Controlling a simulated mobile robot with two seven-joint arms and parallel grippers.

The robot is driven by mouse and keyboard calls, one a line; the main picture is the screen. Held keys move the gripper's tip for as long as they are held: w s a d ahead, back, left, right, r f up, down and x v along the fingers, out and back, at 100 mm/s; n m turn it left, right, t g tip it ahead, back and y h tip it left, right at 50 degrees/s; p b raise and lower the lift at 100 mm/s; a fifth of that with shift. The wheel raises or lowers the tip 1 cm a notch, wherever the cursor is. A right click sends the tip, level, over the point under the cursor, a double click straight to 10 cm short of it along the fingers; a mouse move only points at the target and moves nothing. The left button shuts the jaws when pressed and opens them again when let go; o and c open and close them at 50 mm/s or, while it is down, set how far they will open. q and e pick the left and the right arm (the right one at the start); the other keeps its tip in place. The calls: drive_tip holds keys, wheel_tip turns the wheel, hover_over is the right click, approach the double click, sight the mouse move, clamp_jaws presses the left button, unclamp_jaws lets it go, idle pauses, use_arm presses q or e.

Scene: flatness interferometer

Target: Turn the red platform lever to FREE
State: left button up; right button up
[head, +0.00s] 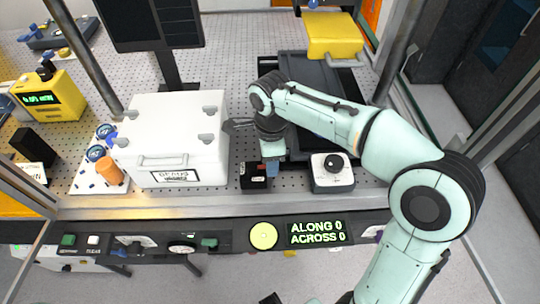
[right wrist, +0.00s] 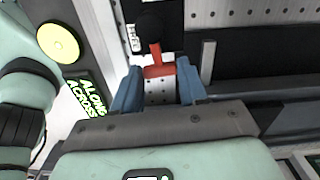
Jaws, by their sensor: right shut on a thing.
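The red platform lever (right wrist: 155,62) shows in the right wrist view as a red bar with a round black knob (right wrist: 150,28) at its far end. My right gripper (right wrist: 157,88) has its blue fingers on either side of the lever's near red part and is shut on it. In the head view the right gripper (head: 271,168) points down at a small black block (head: 254,183) with a label, right of the white box. The arm hides most of the lever there. A small label (right wrist: 134,38) beside the knob is too blurred to read.
A white lidded box (head: 170,120) stands close left of the right gripper, and a white unit with a black knob (head: 334,170) close right. A dark platform (head: 318,125) lies behind. The front panel display (head: 317,232) reads ALONG 0, ACROSS 0. Frame posts stand around.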

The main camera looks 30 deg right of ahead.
drive_tip(key=shift+s+m, duration=0.15)
drive_tip(key=shift+m, duration=0.15)
idle(0.4)
drive_tip(key=o, duration=1.1)
drive_tip(key=shift+c, duration=0.2)
drive_tip(key=shift+r, duration=0.1)
use_arm(q)
drive_tip(key=r+p, duration=0.1)
drive_tip(key=w+r+p, duration=0.1)
drive_tip(key=r+p, duration=0.1)
drive_tip(key=shift+w+r, duration=0.2)
drive_tip(key=shift+w, duration=0.2)
use_arm(e)
wheel_tip(320, 180, up, 13)
use_arm(q)
drive_tip(key=shift+s, duration=0.1)
use_arm(e)
drive_tip(key=shift+a, duration=0.1)
